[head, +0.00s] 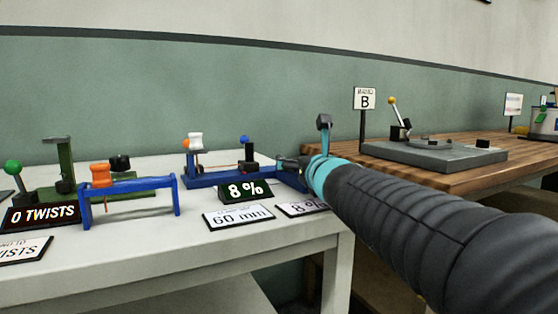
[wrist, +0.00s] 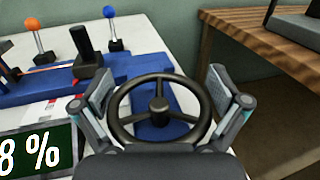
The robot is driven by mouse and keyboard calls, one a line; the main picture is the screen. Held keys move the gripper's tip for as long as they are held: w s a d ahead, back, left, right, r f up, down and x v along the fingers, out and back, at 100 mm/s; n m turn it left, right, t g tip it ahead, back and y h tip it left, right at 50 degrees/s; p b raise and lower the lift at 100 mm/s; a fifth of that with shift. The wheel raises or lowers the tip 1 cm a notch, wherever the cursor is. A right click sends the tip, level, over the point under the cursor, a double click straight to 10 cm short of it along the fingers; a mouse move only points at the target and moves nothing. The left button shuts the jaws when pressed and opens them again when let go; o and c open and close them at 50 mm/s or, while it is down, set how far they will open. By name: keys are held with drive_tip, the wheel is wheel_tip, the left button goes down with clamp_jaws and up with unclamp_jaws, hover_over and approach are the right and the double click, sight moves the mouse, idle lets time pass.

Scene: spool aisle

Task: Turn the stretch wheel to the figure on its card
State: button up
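The black stretch wheel (wrist: 158,110) has three spokes and sits at the near end of a blue frame in the wrist view. My gripper (wrist: 161,82) straddles it, one finger on each side of the rim. The fingers are close to the rim; I cannot tell whether they press on it. In the head view my gripper (head: 290,161) is at the right end of the blue stretch rig (head: 205,180), and my wrist hides the wheel. The dark display (head: 245,190) reads 8 %. A white card (head: 302,208), partly hidden by my arm, seems to read 8 %.
A 60 mm card (head: 239,217) lies beside the display. Farther left are a blue frame (head: 130,188) with an orange spool and a 0 TWISTS display (head: 42,215).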

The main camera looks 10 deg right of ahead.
drive_tip(key=shift+s, duration=0.3)
drive_tip(key=s, duration=0.7)
drive_tip(key=s+d, duration=0.1)
drive_tip(key=s, duration=0.3)
drive_tip(key=shift+s, duration=0.2)
